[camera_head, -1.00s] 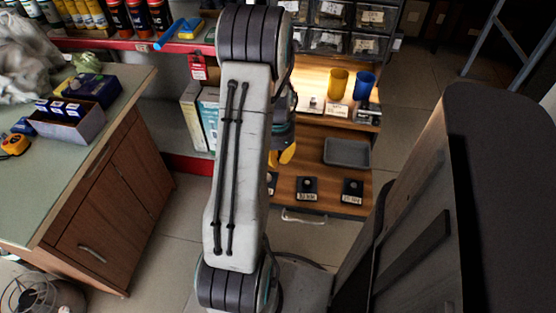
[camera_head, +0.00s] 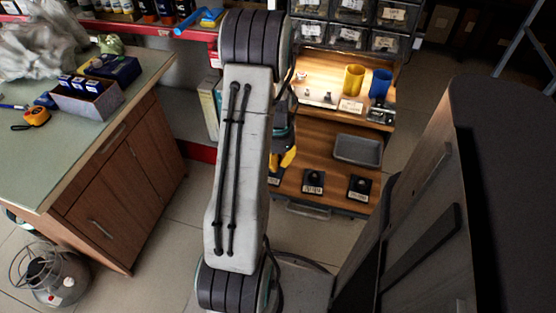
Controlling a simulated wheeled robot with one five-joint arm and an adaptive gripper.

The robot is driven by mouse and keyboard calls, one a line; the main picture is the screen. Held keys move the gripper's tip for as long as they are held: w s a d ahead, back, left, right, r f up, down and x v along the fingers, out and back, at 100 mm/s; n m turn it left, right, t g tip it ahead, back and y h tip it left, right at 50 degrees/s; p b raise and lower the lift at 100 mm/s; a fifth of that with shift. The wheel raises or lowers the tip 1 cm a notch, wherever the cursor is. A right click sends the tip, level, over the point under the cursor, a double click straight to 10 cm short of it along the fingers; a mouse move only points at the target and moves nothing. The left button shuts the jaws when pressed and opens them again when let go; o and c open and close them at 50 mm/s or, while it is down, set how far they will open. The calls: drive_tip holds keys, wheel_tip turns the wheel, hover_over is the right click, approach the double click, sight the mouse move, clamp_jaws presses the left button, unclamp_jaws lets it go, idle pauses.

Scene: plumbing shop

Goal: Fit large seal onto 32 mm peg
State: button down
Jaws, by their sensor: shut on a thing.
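My gripper (camera_head: 282,166) shows as yellow fingertips low behind my arm, over the left part of the lower wooden shelf. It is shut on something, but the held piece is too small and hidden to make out. Black peg blocks with white labels stand on the lower shelf's front: one in the middle (camera_head: 313,181), one at the right (camera_head: 360,187), and one at the left (camera_head: 274,176) partly hidden by the gripper. The labels are too blurred to tell which peg is 32 mm. I cannot identify the large seal. My gripper is left of the middle peg block.
A grey tray (camera_head: 358,150) lies behind the pegs. A yellow cup (camera_head: 354,78) and a blue cup (camera_head: 379,84) stand on the shelf above. A workbench (camera_head: 60,170) is at the left; a large dark cabinet (camera_head: 500,200) is close at the right.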

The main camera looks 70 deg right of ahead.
drive_tip(key=shift+f+b, duration=0.75)
drive_tip(key=shift+f, duration=0.6)
drive_tip(key=shift+r, duration=0.15)
idle(1.2)
drive_tip(key=shift+r+p, duration=0.3)
drive_tip(key=shift+r, duration=0.05)
drive_tip(key=shift+f+b, duration=0.6)
drive_tip(key=shift+b, duration=0.05)
idle(4.3)
